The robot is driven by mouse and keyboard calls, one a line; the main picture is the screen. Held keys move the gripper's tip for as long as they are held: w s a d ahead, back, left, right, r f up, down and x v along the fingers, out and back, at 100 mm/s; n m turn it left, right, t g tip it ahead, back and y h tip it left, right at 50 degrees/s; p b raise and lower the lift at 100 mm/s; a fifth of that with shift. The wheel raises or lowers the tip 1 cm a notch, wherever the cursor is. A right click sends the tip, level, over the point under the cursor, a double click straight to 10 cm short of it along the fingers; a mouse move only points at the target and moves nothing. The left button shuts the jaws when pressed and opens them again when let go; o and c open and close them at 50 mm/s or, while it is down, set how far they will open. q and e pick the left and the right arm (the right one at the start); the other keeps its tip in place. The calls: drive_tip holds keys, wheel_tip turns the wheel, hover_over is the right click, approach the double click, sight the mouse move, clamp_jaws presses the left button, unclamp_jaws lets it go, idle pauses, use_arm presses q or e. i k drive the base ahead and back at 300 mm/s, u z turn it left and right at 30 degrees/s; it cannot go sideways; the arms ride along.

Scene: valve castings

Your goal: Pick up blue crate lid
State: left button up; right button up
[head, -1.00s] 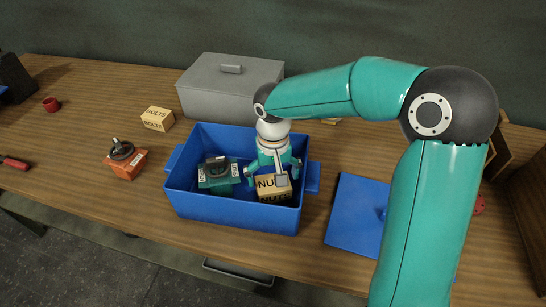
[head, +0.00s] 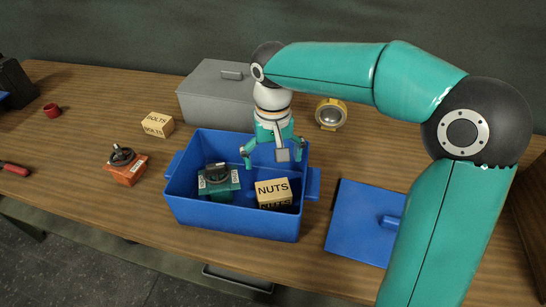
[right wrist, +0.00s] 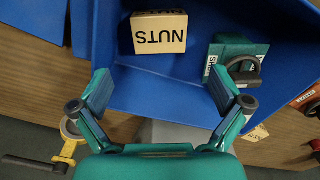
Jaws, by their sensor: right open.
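The blue crate lid (head: 362,222) lies flat on the table to the right of the blue crate (head: 237,222). Its small blue handle (head: 390,222) shows near my right arm, which hides part of the lid's right side. My right gripper (head: 273,160) is open and empty above the back right part of the crate. In the right wrist view its open fingers (right wrist: 163,100) have nothing between them. A box of nuts (head: 273,193) and a green valve casting (head: 219,183) stand inside the crate. My left gripper is not in view.
A grey metal box (head: 215,95) and a yellow round lamp-like thing (head: 330,114) stand behind the crate. A red cup (head: 52,110) is farther left. The table's front edge is close to the lid.

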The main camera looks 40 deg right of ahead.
sight(365, 221)
drive_tip(key=k, duration=1)
